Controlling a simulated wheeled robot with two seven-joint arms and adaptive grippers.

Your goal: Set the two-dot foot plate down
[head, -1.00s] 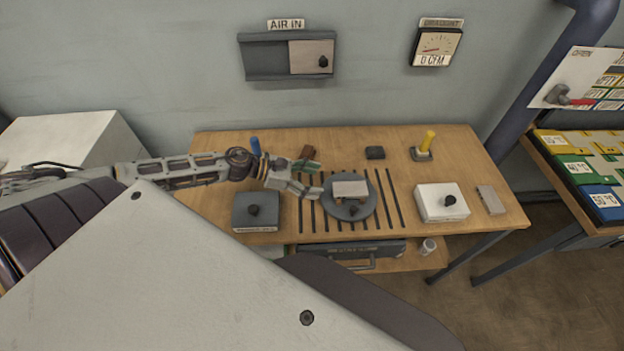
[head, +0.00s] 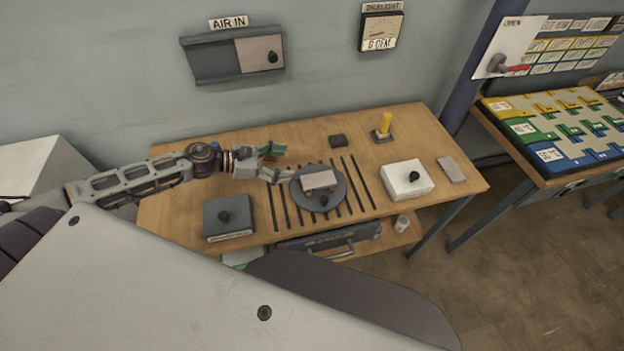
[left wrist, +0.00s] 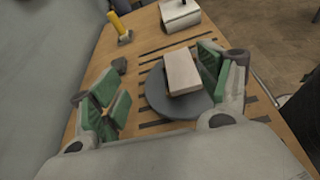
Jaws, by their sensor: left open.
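A pale, flat-topped block (head: 318,178) with brownish parts along its near edge rests on the round dark grey disc (head: 336,201). I take it for the foot plate, but I cannot make out any dots. In the left wrist view the block (left wrist: 182,72) lies on the disc (left wrist: 160,100), close to the right-hand finger. My left gripper (head: 280,163) is open at the disc's left edge, its green-padded fingers apart. In the left wrist view the open gripper (left wrist: 160,78) shows a finger on each side. I cannot tell whether a finger touches the block. My right gripper is not in view.
Dark slots (head: 358,184) run across the wooden table (head: 300,133). A dark box (head: 228,217) stands left, a white knobbed box (head: 407,179) right.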

